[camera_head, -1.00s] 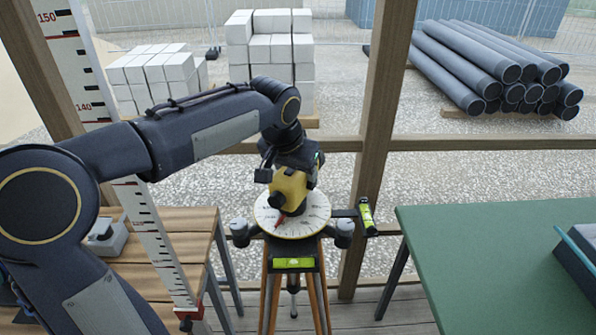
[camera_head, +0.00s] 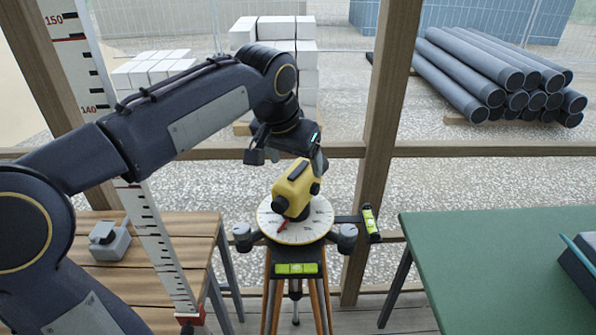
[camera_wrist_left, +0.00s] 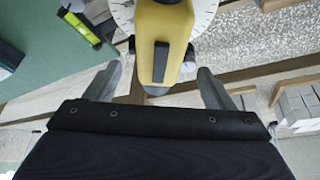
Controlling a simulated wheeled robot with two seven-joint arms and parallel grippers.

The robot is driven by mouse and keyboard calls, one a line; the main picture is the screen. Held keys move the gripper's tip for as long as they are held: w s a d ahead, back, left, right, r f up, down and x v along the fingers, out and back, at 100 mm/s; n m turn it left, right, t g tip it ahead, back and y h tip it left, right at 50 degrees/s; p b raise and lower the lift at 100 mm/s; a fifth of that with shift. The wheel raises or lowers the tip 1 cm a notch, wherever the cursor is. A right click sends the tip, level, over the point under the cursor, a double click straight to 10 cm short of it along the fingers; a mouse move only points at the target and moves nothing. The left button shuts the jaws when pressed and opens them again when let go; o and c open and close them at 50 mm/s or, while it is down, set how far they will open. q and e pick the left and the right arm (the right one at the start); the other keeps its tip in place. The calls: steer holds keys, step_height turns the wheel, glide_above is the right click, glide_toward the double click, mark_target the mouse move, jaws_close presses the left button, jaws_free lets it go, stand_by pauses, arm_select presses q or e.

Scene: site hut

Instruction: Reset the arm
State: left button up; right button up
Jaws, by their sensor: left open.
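My left arm reaches in from the left in the head view. Its gripper (camera_head: 290,160) is just above and behind the yellow levelling instrument (camera_head: 296,188). In the left wrist view the two fingers of the left gripper (camera_wrist_left: 158,85) are spread wide, with the yellow instrument (camera_wrist_left: 163,40) showing beyond and between them. The gripper appears empty. The instrument stands on a round white graduated dial (camera_head: 290,232) on top of a tripod (camera_head: 296,290). My right gripper is not in view.
A green table (camera_head: 500,250) stands at the right. A tall graduated staff (camera_head: 155,245) stands beside the bench. A wooden post (camera_head: 380,130) rises behind the tripod. Green vials (camera_head: 296,268) are on the tripod head.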

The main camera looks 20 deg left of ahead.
arm_select(q)
steer(key=shift+s+r, duration=0.25)
steer(key=shift+r, duration=0.35)
steer(key=shift+s, duration=0.1)
steer(key=s+f+n+h, duration=0.1)
steer(key=s+f, duration=0.7)
steer(key=s, duration=0.3)
steer(key=s+d+f+n+t+h, duration=0.1)
steer(key=s+f+n+h, duration=0.1)
steer(key=s+f, duration=0.6)
steer(key=s, duration=0.3)
steer(key=shift+s+d+f, duration=0.15)
steer(key=shift+s+f, duration=0.1)
steer(key=shift+s, duration=0.15)
